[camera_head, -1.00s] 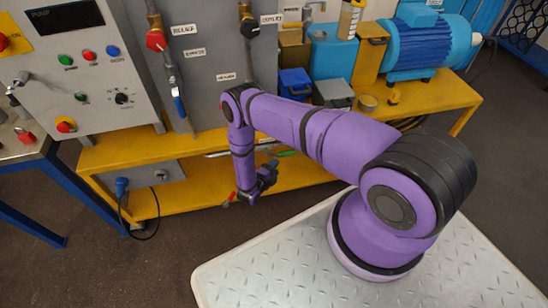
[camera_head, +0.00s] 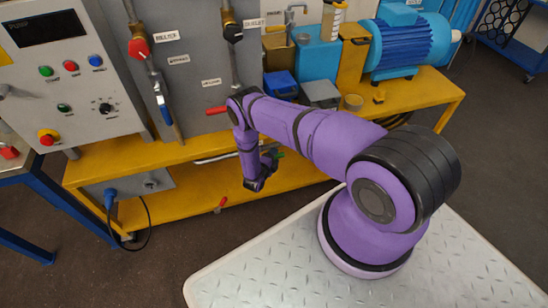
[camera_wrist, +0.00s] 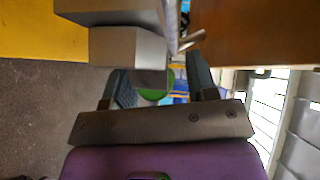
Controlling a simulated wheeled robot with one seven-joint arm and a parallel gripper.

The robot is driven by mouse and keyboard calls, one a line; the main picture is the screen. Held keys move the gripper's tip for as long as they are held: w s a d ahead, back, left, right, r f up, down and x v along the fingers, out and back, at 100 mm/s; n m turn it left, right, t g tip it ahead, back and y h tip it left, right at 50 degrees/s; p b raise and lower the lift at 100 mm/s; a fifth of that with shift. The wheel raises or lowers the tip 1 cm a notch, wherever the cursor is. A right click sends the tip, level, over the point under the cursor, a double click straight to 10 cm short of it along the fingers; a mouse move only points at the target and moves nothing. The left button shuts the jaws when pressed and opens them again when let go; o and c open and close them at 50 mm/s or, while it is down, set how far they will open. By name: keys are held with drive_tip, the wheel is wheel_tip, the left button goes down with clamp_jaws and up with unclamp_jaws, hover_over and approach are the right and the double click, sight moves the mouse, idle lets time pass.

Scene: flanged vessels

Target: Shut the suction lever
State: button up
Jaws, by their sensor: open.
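The suction lever cannot be singled out, as the labels are too blurred to read. A green lever (camera_head: 279,154) sits on the pipe under the bench, just behind my gripper (camera_head: 266,170). In the wrist view a green piece (camera_wrist: 157,85) shows between the two spread fingers of my gripper (camera_wrist: 157,90), partly hidden by a grey block (camera_wrist: 130,48). My gripper is open; contact with the green piece cannot be told. Other levers are a red one (camera_head: 216,110) by my arm's elbow, a blue one (camera_head: 165,114) on the left pipe and a low red one (camera_head: 220,205).
The yellow bench (camera_head: 130,165) has a lower shelf and a horizontal pipe (camera_head: 215,158) close to my gripper. A control panel (camera_head: 68,75) stands at left. A blue motor (camera_head: 405,42) is at the right. The floor before the bench is clear.

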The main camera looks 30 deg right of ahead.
drive_tip(key=shift+d, duration=0.1)
clamp_jaws()
drive_tip(key=shift+f, duration=0.1)
wheel_tip(320, 180, down, 2)
drive_tip(key=shift+f+m+y, duration=0.1)
drive_tip(key=shift+m+y, duration=0.8)
drive_tip(key=shift+y, duration=0.3)
drive_tip(key=w+a+f+m+t+y, duration=0.1)
drive_tip(key=a+f+m+y, duration=0.4)
drive_tip(key=y, duration=0.6)
drive_tip(key=shift+w+a+f+m, duration=0.3)
drive_tip(key=shift+w+a+m, duration=0.4)
drive_tip(key=shift+a, duration=0.7)
